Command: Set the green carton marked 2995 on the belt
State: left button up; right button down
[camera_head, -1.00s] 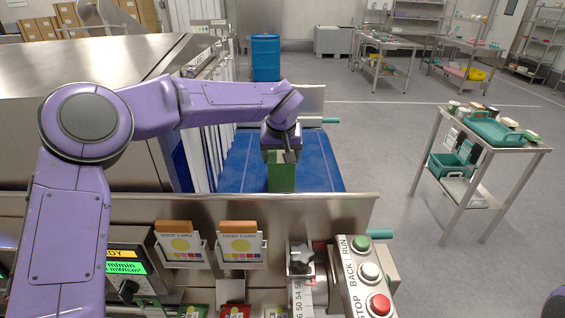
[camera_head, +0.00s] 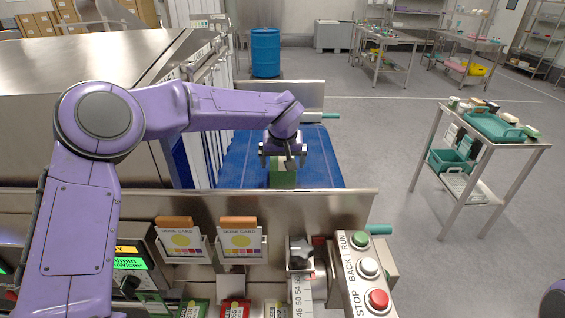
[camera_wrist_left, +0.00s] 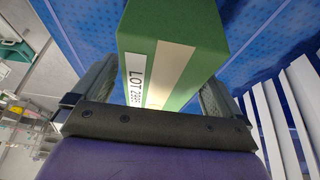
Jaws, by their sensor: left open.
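The green carton (camera_head: 283,179) stands on the blue belt (camera_head: 325,172), behind the steel front wall that hides its lower part. In the left wrist view, the carton (camera_wrist_left: 175,35) shows a white label reading LOT and a number that looks like 2995, partly cut off by the gripper, and a pale stripe. My left gripper (camera_head: 283,163) is open above the carton. Its fingers (camera_wrist_left: 155,95) lie on either side of the carton, and a gap shows at least on the left side. My right gripper is not in view.
A steel wall (camera_head: 335,203) runs along the belt's near side. A button box (camera_head: 367,270) with green, white and red buttons is at its near right. White strips hang at the tunnel mouth (camera_wrist_left: 285,125). A cart (camera_head: 515,146) with teal trays stands to the right.

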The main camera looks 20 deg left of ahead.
pick_arm(q)
jog(key=b+v, duration=0.1)
jog(key=v, duration=1)
jog(key=shift+r, duration=0.25)
jog(key=shift+s, duration=0.1)
